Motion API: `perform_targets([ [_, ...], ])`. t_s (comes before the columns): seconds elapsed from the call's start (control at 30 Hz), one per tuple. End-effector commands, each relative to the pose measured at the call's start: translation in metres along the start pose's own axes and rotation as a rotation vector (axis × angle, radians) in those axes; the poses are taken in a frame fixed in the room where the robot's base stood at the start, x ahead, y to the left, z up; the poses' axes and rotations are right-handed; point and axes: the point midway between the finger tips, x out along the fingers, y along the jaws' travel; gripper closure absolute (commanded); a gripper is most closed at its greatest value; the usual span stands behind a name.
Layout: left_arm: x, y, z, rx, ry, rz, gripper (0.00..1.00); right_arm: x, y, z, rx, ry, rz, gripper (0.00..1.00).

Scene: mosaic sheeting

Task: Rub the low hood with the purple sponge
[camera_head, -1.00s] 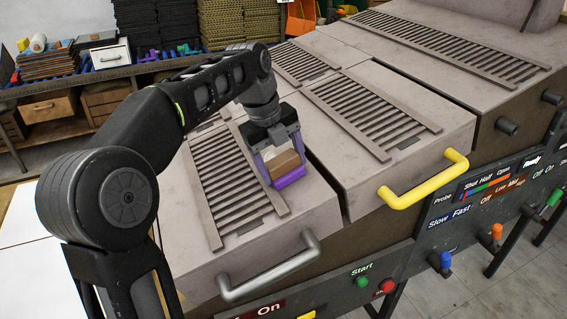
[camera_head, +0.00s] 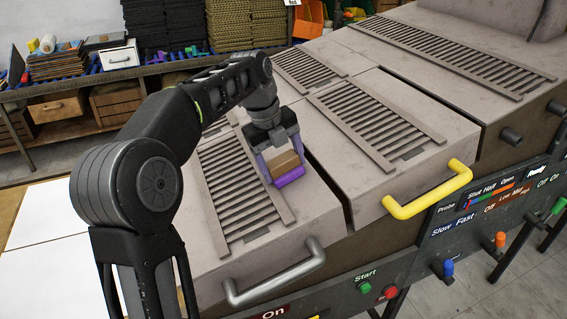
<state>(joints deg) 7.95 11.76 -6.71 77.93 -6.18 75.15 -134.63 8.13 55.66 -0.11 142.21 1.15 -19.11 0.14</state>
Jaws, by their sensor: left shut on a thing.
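The low hood (camera_head: 315,215) is the grey slatted cover at the front left, with a grey handle (camera_head: 275,277) on its front edge. My left gripper (camera_head: 279,160) points down over its right part, beside the slatted vent (camera_head: 232,195). It is shut on the purple sponge (camera_head: 290,178), which has a brown block on top. The sponge is at the hood's top surface; I cannot tell whether it touches. My right gripper is out of view.
A second, higher hood with a yellow handle (camera_head: 428,192) adjoins on the right. A control panel (camera_head: 475,215) with coloured knobs runs along the front. A white table (camera_head: 45,250) is at left, and a loaded bench (camera_head: 130,70) stands behind.

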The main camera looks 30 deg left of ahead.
Motion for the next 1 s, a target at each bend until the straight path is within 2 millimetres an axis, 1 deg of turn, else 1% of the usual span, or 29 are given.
perform_targets([
  [0.2, -0.002, -0.002, 0.018, -0.002, 0.0, 0.003, 0.6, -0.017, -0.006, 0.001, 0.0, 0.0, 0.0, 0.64],
  [0.33, 0.001, -0.003, 0.028, -0.002, 0.0, 0.002, 0.6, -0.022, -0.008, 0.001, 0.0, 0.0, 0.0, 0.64],
  [0.77, 0.004, -0.003, 0.032, -0.001, 0.0, 0.002, 0.6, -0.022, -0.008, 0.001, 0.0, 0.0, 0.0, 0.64],
  [0.87, 0.003, -0.003, 0.037, -0.001, 0.0, 0.003, 0.6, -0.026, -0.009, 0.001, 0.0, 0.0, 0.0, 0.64],
  [1.0, 0.001, -0.004, 0.049, -0.003, 0.0, 0.004, 0.6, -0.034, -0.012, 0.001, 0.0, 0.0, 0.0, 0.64],
])
